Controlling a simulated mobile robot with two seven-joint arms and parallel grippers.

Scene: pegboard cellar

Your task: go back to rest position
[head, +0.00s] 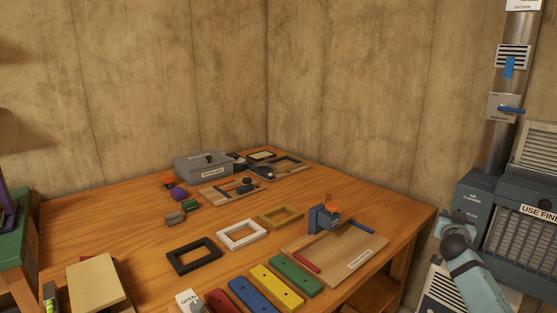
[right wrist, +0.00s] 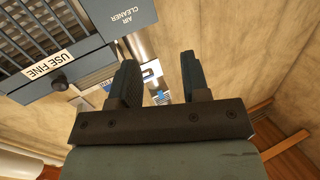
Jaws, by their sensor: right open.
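My right gripper (right wrist: 160,70) is open in the right wrist view, with its two dark fingers apart and nothing between them. In that view it points up toward the wall, with the grey air cleaner (right wrist: 70,35) at its upper left. In the head view my right arm is at the lower right, in front of the air cleaner (head: 479,192) and past the table's right edge. Its fingers cannot be made out there. My left gripper is in neither view.
The wooden table (head: 130,220) holds a grey box (head: 203,167), black, white (head: 241,234) and yellow frames, coloured bars (head: 253,294), and a board (head: 340,250) with a blue clamp-like fixture. A green box (head: 12,255) stands at the left. A vertical pipe (head: 497,150) rises behind my right arm.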

